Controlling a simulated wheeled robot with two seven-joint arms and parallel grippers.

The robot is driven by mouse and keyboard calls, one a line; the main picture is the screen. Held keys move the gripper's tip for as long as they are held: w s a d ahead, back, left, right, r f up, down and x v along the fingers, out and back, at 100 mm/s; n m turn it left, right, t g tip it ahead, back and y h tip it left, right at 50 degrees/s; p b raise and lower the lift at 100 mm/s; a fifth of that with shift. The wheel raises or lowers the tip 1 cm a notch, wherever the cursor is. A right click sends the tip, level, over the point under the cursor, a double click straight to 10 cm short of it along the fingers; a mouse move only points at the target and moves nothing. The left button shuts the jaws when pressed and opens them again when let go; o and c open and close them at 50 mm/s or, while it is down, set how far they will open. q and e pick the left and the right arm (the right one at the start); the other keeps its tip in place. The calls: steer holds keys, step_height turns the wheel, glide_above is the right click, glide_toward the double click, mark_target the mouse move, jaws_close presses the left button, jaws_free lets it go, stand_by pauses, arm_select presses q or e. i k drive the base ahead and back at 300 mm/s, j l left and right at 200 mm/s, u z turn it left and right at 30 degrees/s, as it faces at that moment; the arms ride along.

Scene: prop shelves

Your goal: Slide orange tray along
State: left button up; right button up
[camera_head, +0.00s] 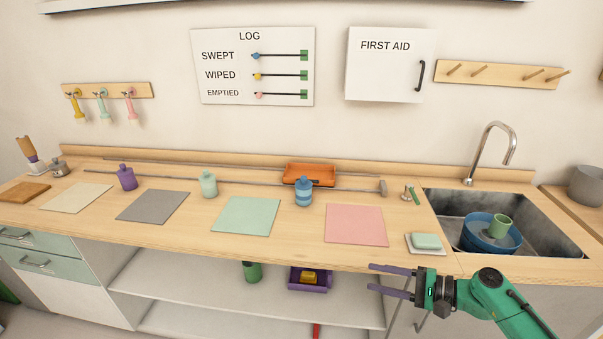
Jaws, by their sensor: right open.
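The orange tray (309,169) sits at the back of the wooden counter, right of the middle, between two long thin rails (240,183) that run along the counter. A blue striped bottle (303,194) stands just in front of it and hides a little of its front edge. My right gripper (372,280) is open and empty, with its purple fingers pointing left in front of the counter's front edge. It is well below and to the right of the tray, touching nothing that I can see. My left gripper is not in view.
Purple (126,179) and mint (208,186) bottles stand on the counter left of the tray. Several flat coloured mats lie along the front, including a pink one (356,225). A soap dish (426,243) and the sink (545,232) are at the right.

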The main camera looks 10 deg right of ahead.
mark_target(319, 175)
steer(key=i, duration=1.35)
